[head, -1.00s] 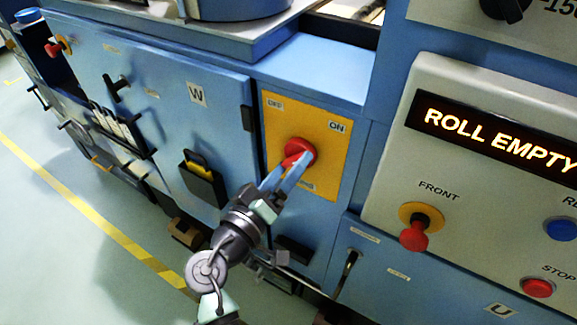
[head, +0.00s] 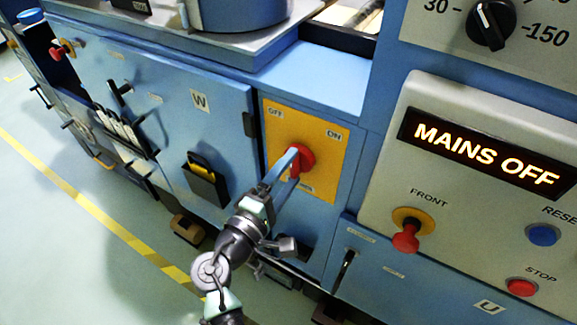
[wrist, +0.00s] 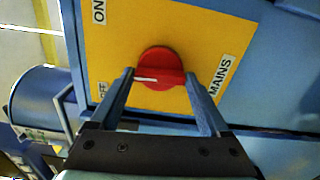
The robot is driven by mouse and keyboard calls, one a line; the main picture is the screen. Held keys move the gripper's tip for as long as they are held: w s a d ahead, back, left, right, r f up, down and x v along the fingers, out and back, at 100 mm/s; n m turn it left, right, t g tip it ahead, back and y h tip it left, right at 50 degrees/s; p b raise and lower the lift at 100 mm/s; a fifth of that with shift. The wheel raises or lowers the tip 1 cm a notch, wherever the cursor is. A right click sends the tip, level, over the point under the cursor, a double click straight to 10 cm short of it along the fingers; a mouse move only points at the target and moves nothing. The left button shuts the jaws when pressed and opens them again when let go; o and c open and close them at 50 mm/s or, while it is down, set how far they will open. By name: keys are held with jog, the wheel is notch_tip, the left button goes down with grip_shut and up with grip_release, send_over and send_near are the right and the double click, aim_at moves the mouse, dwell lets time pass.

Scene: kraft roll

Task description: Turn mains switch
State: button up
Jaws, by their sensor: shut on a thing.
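The red mains switch knob (head: 307,158) sits on a yellow plate (head: 325,185) marked OFF at upper left and ON at upper right. My gripper (head: 293,160) is at the knob, its two blue fingers reaching it from the lower left. In the wrist view the fingers of my gripper (wrist: 160,77) are shut on the sides of the knob's red grip (wrist: 162,62). Its white line points left in that view, toward the OFF side. The display (head: 486,155) reads MAINS OFF.
Right of the switch, the grey panel carries a red FRONT knob (head: 405,238), a blue RESET button (head: 542,235) and a red STOP button (head: 522,287). A black holder (head: 202,183) juts from the blue door at left. Green floor lies open at the far left.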

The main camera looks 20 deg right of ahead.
jog(key=n+p, duration=0.3)
jog(key=n, duration=0.2)
jog(key=shift+r, duration=0.15)
jog(key=shift+n+p, duration=0.6)
jog(key=shift+n, duration=0.8)
jog(key=o, duration=1.2)
jog(key=shift+a, duration=0.1)
jog(key=b+v, duration=0.1)
jog(key=v, duration=1.2)
jog(key=shift+b, duration=0.35)
